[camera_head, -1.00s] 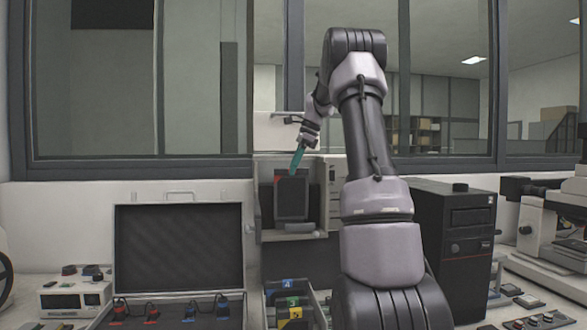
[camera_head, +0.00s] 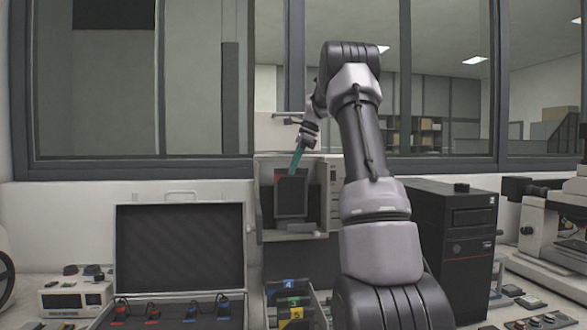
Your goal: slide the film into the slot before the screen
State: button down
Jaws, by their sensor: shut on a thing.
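The film (camera_head: 296,160) is a thin teal strip held tilted, its lower end just above the top of a dark screen (camera_head: 292,196). The screen stands inside an open-fronted light grey press housing (camera_head: 258,208), with a small red mark at its top left. My gripper (camera_head: 302,143) is shut on the film at the strip's upper end and points down over the screen. The slot before the screen is too small to make out. I cannot tell whether the film's lower end touches the screen or is in front of it.
An open case (camera_head: 181,250) with a dark lid stands to the left. A black computer tower (camera_head: 455,245) stands right of my arm. A bin with numbered coloured tabs (camera_head: 290,313) sits below the press. A microscope-like instrument (camera_head: 548,222) is at far right.

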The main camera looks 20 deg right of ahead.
aim_at(295, 174)
jog(key=shift+w, duration=0.15)
jog(key=shift+f, duration=0.15)
jog(key=shift+f, duration=1.1)
jog(key=shift+f, duration=0.75)
jog(key=c, duration=0.7)
grip_release()
jog(key=shift+c, duration=0.2)
